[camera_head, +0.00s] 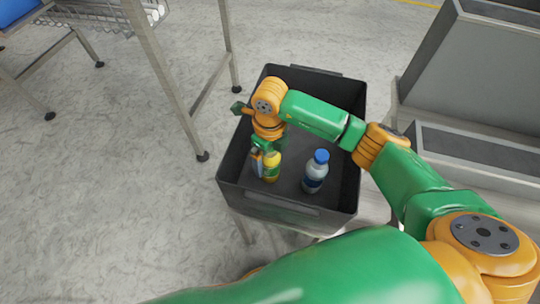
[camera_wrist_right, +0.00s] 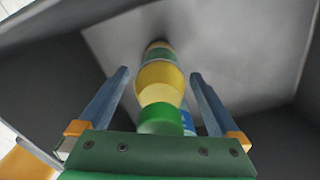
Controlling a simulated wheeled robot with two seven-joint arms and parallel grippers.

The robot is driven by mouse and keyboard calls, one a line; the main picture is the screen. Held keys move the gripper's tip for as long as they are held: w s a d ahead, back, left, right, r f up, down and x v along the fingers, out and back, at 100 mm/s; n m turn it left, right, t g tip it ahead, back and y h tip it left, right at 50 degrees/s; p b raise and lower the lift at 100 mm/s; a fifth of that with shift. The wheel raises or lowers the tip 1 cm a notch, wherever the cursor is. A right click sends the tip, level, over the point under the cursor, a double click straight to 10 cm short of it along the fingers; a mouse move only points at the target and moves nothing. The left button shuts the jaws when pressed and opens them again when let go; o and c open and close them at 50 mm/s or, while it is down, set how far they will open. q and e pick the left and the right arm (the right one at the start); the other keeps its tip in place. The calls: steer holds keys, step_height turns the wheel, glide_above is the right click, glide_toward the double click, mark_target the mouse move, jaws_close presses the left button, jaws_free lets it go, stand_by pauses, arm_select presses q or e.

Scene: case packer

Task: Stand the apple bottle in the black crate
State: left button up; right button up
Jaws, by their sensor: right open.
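The apple bottle (camera_head: 271,168), yellow with a green band and a green cap, stands in the black crate (camera_head: 285,212), toward its left side. In the right wrist view the apple bottle (camera_wrist_right: 160,82) is seen from its cap end and reaches away to the crate floor. My right gripper (camera_head: 262,156) is inside the crate at the bottle's upper part. In the wrist view its fingers (camera_wrist_right: 159,76) are open, one on each side of the bottle, with gaps visible. My left gripper is not in view.
A clear bottle with a blue cap (camera_head: 316,172) stands in the crate to the right of the apple bottle. A metal-legged table (camera_head: 165,75) stands left of the crate. Grey machinery (camera_head: 465,75) is at the right.

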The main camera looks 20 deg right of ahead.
step_height(320, 180, up, 12)
steer(key=shift+r, duration=0.1)
stand_by(0.5)
